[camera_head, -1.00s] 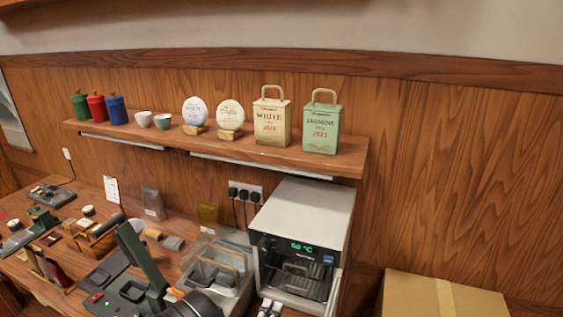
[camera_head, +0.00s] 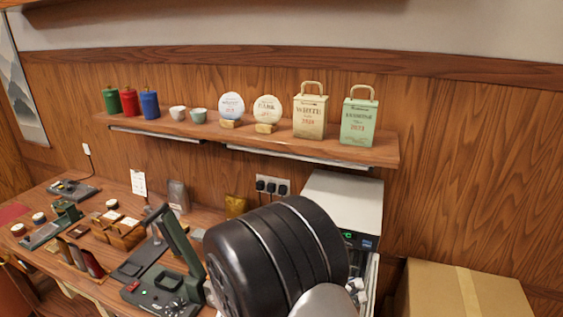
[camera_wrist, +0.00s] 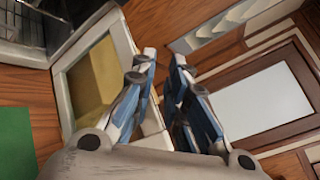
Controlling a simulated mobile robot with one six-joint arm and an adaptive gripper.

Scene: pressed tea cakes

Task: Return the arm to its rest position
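My gripper (camera_wrist: 165,62) shows in the wrist view with its two blue and white fingers a little apart and nothing between them. It points at a tilted view of the room and touches nothing that I can see. My black arm link (camera_head: 275,258) fills the lower middle of the head view and hides part of the bench. The gripper itself is not clear in the head view.
A white oven (camera_head: 345,200) stands partly behind my arm. A cardboard box (camera_head: 440,290) is at the lower right. A wall shelf (camera_head: 350,151) holds tins, cups and tea cakes. A press with a green lever (camera_head: 178,240) stands on the crowded bench left of my arm.

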